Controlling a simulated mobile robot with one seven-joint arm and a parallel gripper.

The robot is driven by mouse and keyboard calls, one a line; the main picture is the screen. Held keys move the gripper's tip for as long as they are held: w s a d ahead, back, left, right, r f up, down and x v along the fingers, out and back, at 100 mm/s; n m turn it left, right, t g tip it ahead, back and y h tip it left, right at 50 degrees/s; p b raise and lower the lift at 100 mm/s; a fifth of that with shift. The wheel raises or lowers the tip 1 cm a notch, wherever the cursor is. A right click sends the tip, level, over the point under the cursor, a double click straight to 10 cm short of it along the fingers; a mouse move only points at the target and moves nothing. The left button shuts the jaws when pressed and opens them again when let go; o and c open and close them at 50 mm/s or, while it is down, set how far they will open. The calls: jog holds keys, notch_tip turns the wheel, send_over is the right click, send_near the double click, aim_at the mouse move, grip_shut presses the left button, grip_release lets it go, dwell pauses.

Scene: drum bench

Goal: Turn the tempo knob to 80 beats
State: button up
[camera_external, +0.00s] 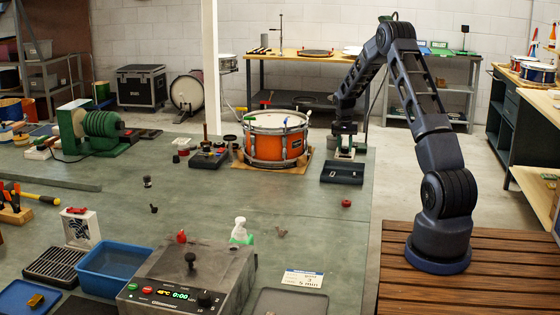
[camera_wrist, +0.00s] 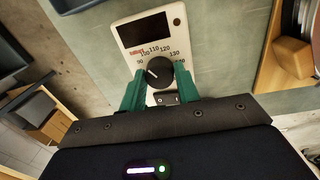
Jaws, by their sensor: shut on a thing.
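The tempo knob (camera_wrist: 158,72) is a round black dial on a pale metronome panel (camera_wrist: 179,24). Printed numbers from about 90 to 130 arc around its upper side. A light mark shows on the knob's face, but I cannot read its exact setting. A dark, blank display (camera_wrist: 146,29) lies above the numbers. My gripper (camera_wrist: 160,86) has green fingers on either side of the knob and is shut on it. In the external view my gripper (camera_external: 344,142) reaches down to the bench's far right; the knob is too small to make out there.
An orange drum (camera_external: 272,146) on a wooden base stands left of my gripper. A dark open tray (camera_external: 342,174) lies just in front of the metronome. A small red knob-like thing (camera_external: 346,203) lies nearer. The green bench top (camera_external: 200,205) is mostly bare in the middle.

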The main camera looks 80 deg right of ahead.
aim_at(344, 148)
jog(key=n, duration=0.5)
jog(key=shift+s+n, duration=0.1)
jog(key=shift+n, duration=2.1)
jog(key=o, duration=1)
jog(key=shift+c, duration=0.2)
jog(key=shift+r, duration=0.1)
notch_tip(344, 148, up, 11)
jog(key=shift+w+a, duration=0.2)
jog(key=shift+a, duration=0.05)
jog(key=shift+w, duration=0.1)
